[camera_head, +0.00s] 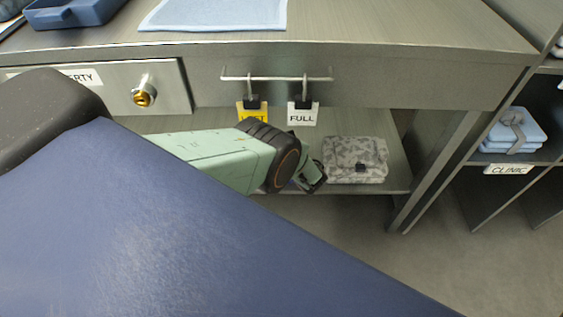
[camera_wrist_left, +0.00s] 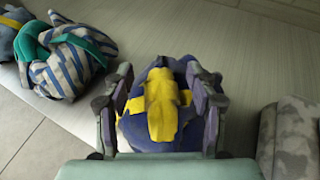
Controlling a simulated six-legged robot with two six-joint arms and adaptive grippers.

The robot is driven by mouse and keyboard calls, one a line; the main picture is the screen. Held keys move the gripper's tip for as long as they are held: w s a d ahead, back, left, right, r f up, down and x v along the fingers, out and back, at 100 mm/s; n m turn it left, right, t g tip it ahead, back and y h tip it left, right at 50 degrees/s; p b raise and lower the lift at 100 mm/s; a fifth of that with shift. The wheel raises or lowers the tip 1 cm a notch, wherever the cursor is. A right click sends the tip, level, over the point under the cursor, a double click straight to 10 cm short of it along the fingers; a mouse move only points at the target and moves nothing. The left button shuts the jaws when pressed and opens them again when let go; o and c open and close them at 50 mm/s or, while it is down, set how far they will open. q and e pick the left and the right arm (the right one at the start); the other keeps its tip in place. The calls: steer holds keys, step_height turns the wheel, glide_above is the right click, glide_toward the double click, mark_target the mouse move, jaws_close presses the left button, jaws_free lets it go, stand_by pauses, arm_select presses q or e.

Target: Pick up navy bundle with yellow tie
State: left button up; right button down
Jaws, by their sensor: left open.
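The navy bundle with yellow tie (camera_wrist_left: 159,106) lies on the shelf in the left wrist view, its yellow strips crossing over the top. My left gripper (camera_wrist_left: 160,90) is open, with one finger on each side of the bundle. The fingers are close to its sides; I cannot tell whether they touch it. In the head view my left gripper (camera_head: 310,175) reaches in over the lower shelf, and the bundle is hidden behind my arm or too small to make out. My right gripper is not in view.
A grey camouflage bundle (camera_head: 355,160) sits just right of my gripper on the lower shelf (camera_head: 397,172). A striped bundle with teal tie (camera_wrist_left: 68,62) lies to the left in the wrist view. The counter and hanging tags, one reading FULL (camera_head: 302,114), are above.

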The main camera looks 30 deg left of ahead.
arm_select(q)
steer(key=shift+w+a+f, duration=0.25)
steer(key=shift+a, duration=0.05)
steer(key=shift+r, duration=0.1)
steer(key=shift+c, duration=0.4)
jaws_close()
